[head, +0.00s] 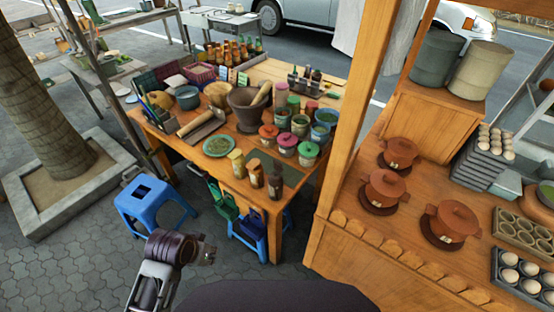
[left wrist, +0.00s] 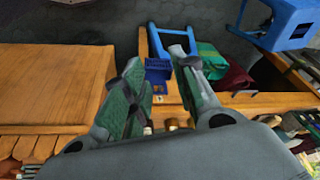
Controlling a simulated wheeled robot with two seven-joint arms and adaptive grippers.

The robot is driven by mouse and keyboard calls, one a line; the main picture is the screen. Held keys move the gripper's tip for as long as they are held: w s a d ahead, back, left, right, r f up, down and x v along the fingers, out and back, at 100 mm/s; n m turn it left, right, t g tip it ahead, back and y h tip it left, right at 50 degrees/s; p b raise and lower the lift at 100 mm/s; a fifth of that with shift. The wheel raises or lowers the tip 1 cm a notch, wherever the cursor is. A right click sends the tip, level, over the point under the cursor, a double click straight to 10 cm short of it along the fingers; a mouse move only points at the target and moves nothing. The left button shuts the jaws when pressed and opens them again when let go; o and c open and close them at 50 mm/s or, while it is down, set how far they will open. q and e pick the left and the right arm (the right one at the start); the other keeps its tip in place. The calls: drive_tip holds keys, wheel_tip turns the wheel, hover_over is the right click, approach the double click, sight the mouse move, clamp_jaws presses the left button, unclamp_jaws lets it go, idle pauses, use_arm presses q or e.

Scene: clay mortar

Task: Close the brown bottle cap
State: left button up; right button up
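Several jars stand along the front edge of the wooden table (head: 262,76). A dark brown bottle with a brown cap (head: 275,184) is the rightmost of the front three. Beside it are a yellow-topped jar (head: 237,163) and a pale-capped jar (head: 255,172). Whether the brown cap is open or closed is too small to tell. My left gripper (head: 208,254) is in front of the table, apart from the bottles. In the left wrist view the left gripper (left wrist: 156,58) has its fingers spread and empty. Small bottle tops (left wrist: 172,124) show beyond its base. My right gripper is not in view.
A blue stool (head: 150,200) stands left of my left gripper. A mortar (head: 248,108), bowls and lidded pots crowd the tabletop. A wooden post (head: 355,100) and counter with clay pots stand at right.

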use_arm(q)
drive_tip(key=w+d+r+m+h, duration=0.1)
drive_tip(key=w+d+r+m, duration=0.1)
drive_tip(key=w+d+m, duration=0.3)
drive_tip(key=w+d+r+m+h, duration=0.25)
drive_tip(key=w+d, duration=0.25)
drive_tip(key=d, duration=0.3)
wheel_tip(320, 180, up, 16)
drive_tip(key=m+g+y, duration=0.2)
drive_tip(key=m+y, duration=0.1)
drive_tip(key=m, duration=1.3)
hover_over(277, 161)
drive_tip(key=s+a, duration=0.2)
drive_tip(key=shift+s+d+r, duration=0.15)
drive_tip(key=shift+r, duration=0.05)
drive_tip(key=shift+w+d+f+p, duration=0.35)
drive_tip(key=shift+f+p, duration=0.1)
drive_tip(key=shift+f, duration=1.8)
drive_tip(key=shift+w+d+f+p, duration=0.2)
drive_tip(key=shift+w+f+p, duration=0.2)
drive_tip(key=shift+f, duration=1.85)
drive_tip(key=shift+w+d+f+p, duration=0.35)
drive_tip(key=shift+f+p, duration=0.1)
drive_tip(key=shift+f, duration=1.8)
